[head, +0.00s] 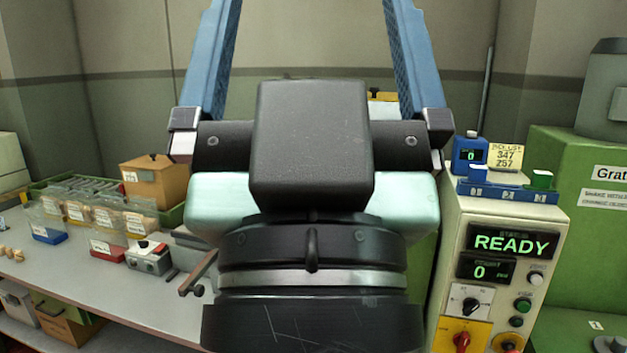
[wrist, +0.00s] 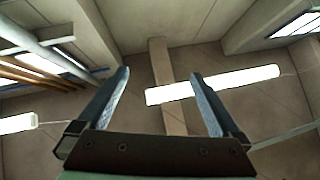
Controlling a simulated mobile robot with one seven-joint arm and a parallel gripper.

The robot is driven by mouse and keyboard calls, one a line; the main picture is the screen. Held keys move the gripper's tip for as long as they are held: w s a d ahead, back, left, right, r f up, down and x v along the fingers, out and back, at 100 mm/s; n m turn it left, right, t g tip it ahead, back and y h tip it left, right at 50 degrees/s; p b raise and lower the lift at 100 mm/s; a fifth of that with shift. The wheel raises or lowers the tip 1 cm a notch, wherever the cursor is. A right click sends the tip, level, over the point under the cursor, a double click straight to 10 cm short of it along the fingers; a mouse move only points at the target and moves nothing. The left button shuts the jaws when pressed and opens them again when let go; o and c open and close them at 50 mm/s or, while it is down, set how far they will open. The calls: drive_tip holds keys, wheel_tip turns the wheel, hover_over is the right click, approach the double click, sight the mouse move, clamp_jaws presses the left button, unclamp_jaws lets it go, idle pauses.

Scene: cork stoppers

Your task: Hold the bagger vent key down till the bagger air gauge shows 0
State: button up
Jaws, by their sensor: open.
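My gripper (wrist: 159,76) points up at the ceiling in the wrist view, its two blue fingers wide apart with nothing between them. In the head view the gripper (head: 308,12) fills the middle, its fingertips cut off by the top edge. I cannot make out a vent key or an air gauge marked for the bagger. A cream control cabinet (head: 452,240) at the right has a READY display (head: 513,243) and a lower display showing 0 (head: 485,270). My gripper and wrist hide what lies behind them.
A blue device showing 0 (head: 469,155) stands on the cabinet. A green machine (head: 583,240) stands far right.

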clamp_jaws()
idle(0.3)
idle(1.3)
